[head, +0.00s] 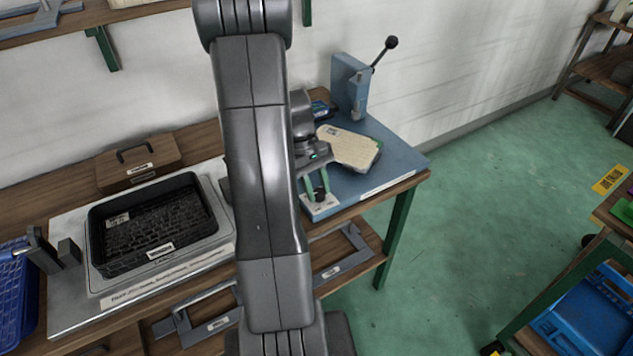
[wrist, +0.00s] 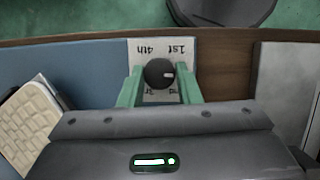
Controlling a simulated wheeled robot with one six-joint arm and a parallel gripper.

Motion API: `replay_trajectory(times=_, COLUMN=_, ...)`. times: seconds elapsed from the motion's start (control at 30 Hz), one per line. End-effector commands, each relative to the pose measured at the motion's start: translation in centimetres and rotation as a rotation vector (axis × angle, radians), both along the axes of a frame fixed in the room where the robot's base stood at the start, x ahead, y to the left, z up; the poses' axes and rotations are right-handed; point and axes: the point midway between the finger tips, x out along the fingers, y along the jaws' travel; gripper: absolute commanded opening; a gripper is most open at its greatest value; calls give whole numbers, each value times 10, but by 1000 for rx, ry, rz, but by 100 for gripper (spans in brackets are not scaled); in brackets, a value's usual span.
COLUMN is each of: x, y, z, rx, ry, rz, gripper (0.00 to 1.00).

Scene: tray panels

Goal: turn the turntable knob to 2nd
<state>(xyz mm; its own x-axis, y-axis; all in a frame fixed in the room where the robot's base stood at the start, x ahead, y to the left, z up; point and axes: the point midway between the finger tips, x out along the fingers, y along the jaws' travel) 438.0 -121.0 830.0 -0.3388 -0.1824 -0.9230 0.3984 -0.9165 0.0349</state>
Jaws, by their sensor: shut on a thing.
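The dark round knob (wrist: 156,73) sits on a white label plate (wrist: 147,49) at the edge of a blue panel. The plate reads 4th and 1st, upside down in the wrist view; the lettering nearer my gripper is mostly hidden. A small pale mark on the knob points right in the wrist view. My gripper (wrist: 160,90) has its green fingers on both sides of the knob, shut on it. In the head view, my gripper (head: 316,184) reaches down to the knob (head: 320,194) at the blue panel's front corner.
The blue panel (head: 400,158) carries a cream-topped block (head: 350,148) and a blue press with a black-knobbed lever (head: 383,52). Left of my arm are a black basket (head: 103,246) on a grey tray panel and a brown lidded box (head: 140,166). Green floor lies right.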

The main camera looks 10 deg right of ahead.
Motion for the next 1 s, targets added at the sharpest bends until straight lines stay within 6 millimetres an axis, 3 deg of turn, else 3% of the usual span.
replay_trajectory(times=0.6, x=1, y=-5, z=2, rx=-1, ry=0, rz=-574, gripper=8)
replay_trajectory(times=1.0, x=1, y=-6, z=1, rx=-1, ry=-2, rz=-817, gripper=8)
